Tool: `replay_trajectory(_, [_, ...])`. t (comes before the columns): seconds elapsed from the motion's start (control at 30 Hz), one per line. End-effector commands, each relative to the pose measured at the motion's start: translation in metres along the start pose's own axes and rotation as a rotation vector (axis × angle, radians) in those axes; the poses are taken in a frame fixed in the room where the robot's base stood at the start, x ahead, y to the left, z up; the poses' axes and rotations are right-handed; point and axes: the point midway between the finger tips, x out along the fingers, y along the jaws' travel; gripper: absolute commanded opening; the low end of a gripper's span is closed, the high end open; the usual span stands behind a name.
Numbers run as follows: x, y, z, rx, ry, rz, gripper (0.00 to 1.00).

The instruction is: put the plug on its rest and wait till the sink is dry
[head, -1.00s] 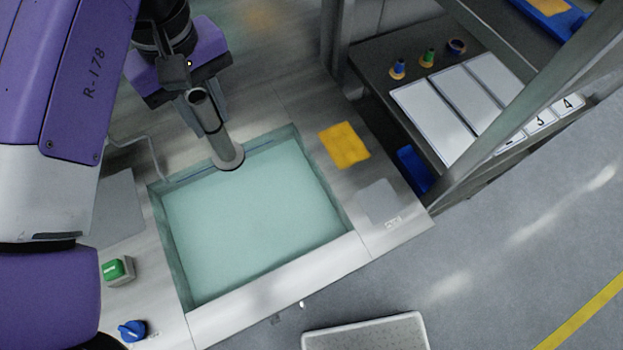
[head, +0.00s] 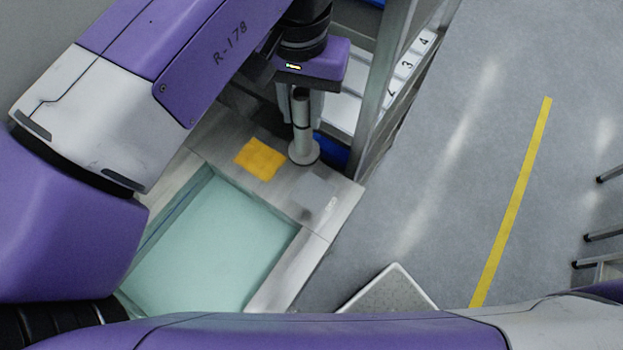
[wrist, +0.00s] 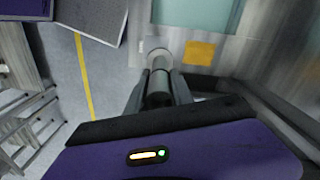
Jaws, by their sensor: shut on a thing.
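The plug (head: 302,140), a grey upright tube with a round flanged foot, is held in my gripper (head: 300,105). The gripper is shut on its upper part. In the wrist view the plug (wrist: 158,62) points away between the fingers. Its foot shows over the steel counter, beside the orange cloth and the grey square pad (head: 318,192). I cannot tell whether the foot touches the counter. The pad, with a small label beside it, looks bare and may be the rest. The sink (head: 268,292) holds pale green liquid; its left part is hidden by my arm.
An orange cloth (head: 260,158) lies on the counter between sink and plug. A shelf frame post (head: 378,95) and numbered cards (head: 407,66) stand close behind on the right. A light-topped stool or step (head: 392,292) is on the floor. Open floor lies to the right.

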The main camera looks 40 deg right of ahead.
Motion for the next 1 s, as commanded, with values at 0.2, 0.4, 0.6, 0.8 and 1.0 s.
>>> replay_trajectory(0.2, [0.004, 0.016, -0.002, 0.078, 0.0, 0.0, 0.0])
replay_trajectory(0.4, [0.042, 0.016, -0.002, 0.078, 0.0, 0.003, 0.0])
replay_trajectory(0.6, [0.089, 0.017, -0.002, 0.078, 0.0, 0.003, 0.0])
replay_trajectory(0.8, [0.132, 0.016, -0.002, 0.076, 0.0, 0.001, 0.0])
replay_trajectory(1.0, [0.154, 0.015, -0.002, 0.077, 0.0, 0.0, 0.0])
